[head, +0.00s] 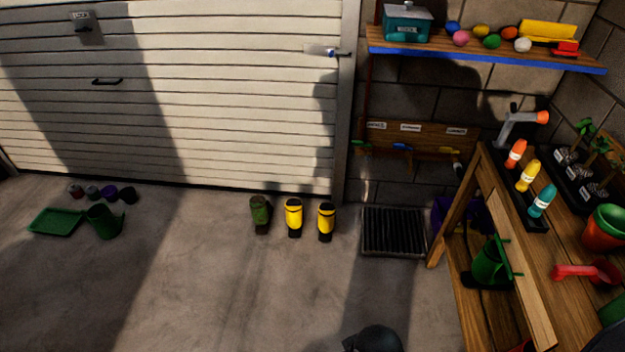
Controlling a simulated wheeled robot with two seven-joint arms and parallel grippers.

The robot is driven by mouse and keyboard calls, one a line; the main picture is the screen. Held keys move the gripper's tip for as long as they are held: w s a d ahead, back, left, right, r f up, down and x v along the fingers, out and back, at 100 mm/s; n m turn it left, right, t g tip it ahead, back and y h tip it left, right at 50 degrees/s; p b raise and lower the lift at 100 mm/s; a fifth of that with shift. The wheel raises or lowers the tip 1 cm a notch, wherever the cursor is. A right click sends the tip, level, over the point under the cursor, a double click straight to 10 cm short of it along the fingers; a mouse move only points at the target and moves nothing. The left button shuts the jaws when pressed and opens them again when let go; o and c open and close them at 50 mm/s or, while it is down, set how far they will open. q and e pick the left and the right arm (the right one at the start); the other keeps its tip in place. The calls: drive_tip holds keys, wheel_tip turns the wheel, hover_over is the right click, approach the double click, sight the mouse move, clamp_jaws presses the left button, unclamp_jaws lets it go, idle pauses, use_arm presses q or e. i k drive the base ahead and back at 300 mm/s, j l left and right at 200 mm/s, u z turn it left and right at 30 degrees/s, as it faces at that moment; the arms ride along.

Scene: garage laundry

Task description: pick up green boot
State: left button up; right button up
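The green boot (260,212) stands upright on the concrete floor in front of the white garage door, near the middle of the head view. It is dark green with a dark foot and is partly in shade. Two yellow boots with black bands stand to its right: a nearer one (294,216) and a farther one (326,220). A gap separates the green boot from the yellow ones. Neither of my grippers can be made out in this view.
A black grate mat (393,232) lies right of the boots. A wooden workbench (560,262) with bottles and pots fills the right side. A green tray (55,222) and a green bucket (104,222) are on the floor at left. The floor before the boots is clear.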

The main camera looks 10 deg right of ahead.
sight(262, 211)
drive_tip(key=i+l+z, duration=0.15)
drive_tip(key=i+z, duration=0.95)
drive_tip(key=i, duration=0.15)
